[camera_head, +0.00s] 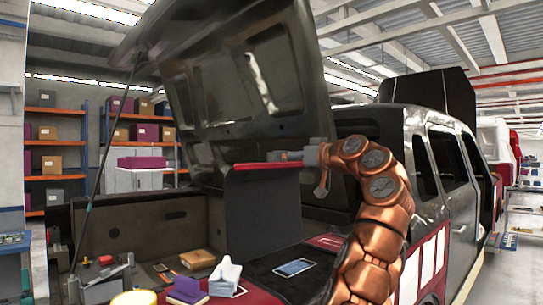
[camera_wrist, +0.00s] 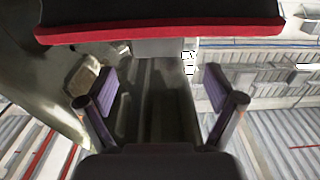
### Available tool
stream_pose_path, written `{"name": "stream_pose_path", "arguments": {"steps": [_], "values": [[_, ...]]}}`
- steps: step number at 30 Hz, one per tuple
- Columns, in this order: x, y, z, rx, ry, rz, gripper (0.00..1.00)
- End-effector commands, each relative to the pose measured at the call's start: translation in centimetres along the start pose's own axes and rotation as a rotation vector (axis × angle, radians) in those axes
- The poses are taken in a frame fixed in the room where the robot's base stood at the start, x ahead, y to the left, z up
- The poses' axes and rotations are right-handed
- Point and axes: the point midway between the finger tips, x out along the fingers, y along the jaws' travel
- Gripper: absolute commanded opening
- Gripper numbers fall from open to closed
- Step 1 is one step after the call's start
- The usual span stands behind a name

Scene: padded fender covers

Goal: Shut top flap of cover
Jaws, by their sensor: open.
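The cover's dark top flap (camera_head: 262,215) stands raised, nearly upright, with a red strip (camera_head: 268,165) along its upper edge. The dark cover (camera_head: 258,278) lies below it on the vehicle's edge. My gripper (camera_head: 318,168) is at the right end of the red strip; in the head view I cannot tell whether it touches. In the wrist view the flap's dark edge with its red trim (camera_wrist: 160,30) crosses the top of the picture. There my gripper (camera_wrist: 160,85) is open, its two purple-padded fingers wide apart, with nothing between them.
A phone (camera_head: 294,267) lies on the cover. The raised hood (camera_head: 235,85) hangs above and behind the flap. A red item (camera_head: 328,241) lies right of the flap.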

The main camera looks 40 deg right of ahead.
Motion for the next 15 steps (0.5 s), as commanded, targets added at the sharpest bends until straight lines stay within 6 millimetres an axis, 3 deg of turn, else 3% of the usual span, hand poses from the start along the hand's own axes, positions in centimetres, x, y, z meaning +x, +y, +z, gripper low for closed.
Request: {"name": "stream_pose_path", "arguments": {"steps": [9,15], "values": [[4.3,0.2,-0.1,0.001,-0.004,0.003,0.92],[6.1,0.3,0.0,0.001,-0.002,0.003,0.92]]}}
